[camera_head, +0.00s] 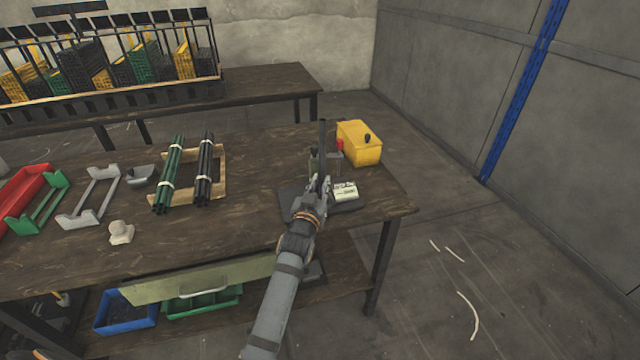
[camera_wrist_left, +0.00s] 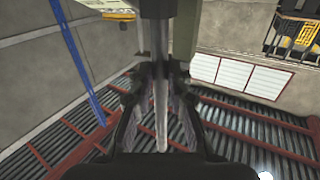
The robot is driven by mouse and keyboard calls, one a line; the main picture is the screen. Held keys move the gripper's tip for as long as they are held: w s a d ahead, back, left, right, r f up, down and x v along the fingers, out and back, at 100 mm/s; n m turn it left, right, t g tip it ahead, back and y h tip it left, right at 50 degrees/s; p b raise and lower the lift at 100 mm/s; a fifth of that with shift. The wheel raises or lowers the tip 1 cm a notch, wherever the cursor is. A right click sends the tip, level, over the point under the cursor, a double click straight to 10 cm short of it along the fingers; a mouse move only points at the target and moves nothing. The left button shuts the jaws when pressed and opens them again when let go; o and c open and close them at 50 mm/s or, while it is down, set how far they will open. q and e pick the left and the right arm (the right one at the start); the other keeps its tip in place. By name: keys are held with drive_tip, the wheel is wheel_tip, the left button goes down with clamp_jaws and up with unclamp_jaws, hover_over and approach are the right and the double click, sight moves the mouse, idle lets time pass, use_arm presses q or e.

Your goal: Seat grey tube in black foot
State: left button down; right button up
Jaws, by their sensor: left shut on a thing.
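My left gripper (camera_head: 320,184) is at the right end of the wooden table, above a dark base plate (camera_head: 289,198). It is shut on a slim grey tube (camera_head: 322,145), which rises about upright above the fingers in the head view. In the left wrist view the tube (camera_wrist_left: 161,112) shows between the two fingers (camera_wrist_left: 160,95). The tube's lower end is hidden by my gripper and arm. I cannot make out the black foot clearly, nor whether the tube touches it. My right gripper is not in view.
Close by are a yellow box (camera_head: 361,144) with a black knob, a grey block (camera_head: 332,162) with a red top, and a white label card (camera_head: 345,190). Bundled green tubes (camera_head: 168,178) and black tubes (camera_head: 204,170) lie left. The table between them and my gripper is bare.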

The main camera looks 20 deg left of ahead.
use_arm(q)
drive_tip(key=shift+f+b, duration=0.65)
drive_tip(key=shift+f, duration=0.25)
drive_tip(key=c, duration=1.2)
unclamp_jaws()
